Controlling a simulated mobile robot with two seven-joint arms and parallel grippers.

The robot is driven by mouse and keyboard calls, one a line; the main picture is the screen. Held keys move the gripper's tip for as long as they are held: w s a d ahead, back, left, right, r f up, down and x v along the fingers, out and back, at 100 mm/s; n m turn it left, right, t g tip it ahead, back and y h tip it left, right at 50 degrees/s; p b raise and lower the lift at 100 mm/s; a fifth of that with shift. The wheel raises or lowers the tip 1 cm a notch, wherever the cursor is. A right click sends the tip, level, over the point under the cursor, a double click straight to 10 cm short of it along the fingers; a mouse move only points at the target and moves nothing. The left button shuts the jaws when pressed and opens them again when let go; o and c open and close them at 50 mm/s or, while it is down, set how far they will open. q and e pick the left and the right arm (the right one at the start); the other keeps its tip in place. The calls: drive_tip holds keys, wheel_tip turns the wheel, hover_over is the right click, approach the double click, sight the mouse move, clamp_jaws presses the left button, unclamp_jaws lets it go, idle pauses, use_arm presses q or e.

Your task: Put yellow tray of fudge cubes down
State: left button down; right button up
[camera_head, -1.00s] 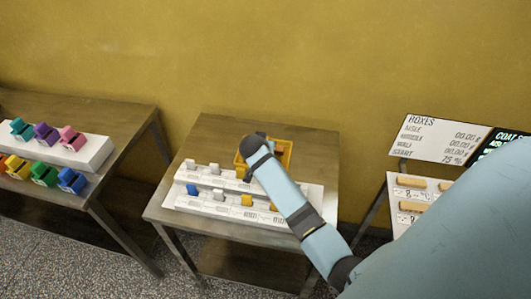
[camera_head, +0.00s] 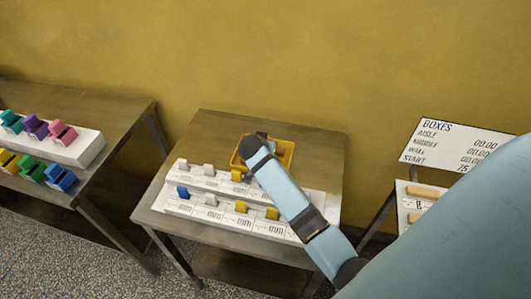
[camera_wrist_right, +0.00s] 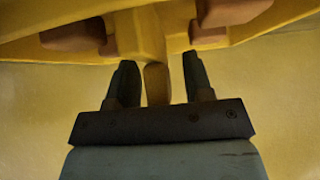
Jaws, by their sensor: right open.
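The yellow tray (camera_head: 289,155) is at the back of the middle table, partly covered by my right arm. In the right wrist view the tray (camera_wrist_right: 150,30) spans the top of the picture, with brown fudge cubes (camera_wrist_right: 76,36) on either side of its yellow middle part. My right gripper (camera_wrist_right: 158,82) is open, its two dark fingers apart on either side of a yellow tab that hangs between them. I cannot tell whether either finger touches the tab. In the head view the fingers are hidden behind the wrist. My left gripper is not in view.
A white stepped board (camera_head: 226,212) with blue, white and yellow sliders lies on the middle table (camera_head: 215,133) in front of the tray. A left table holds a white block (camera_head: 85,151) with coloured boxes. A "BOXES" sign (camera_head: 450,143) stands at right.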

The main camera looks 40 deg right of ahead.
drive_tip(key=shift+d+f, duration=0.1)
drive_tip(key=shift+a+r, duration=0.2)
drive_tip(key=c, duration=0.3)
clamp_jaws()
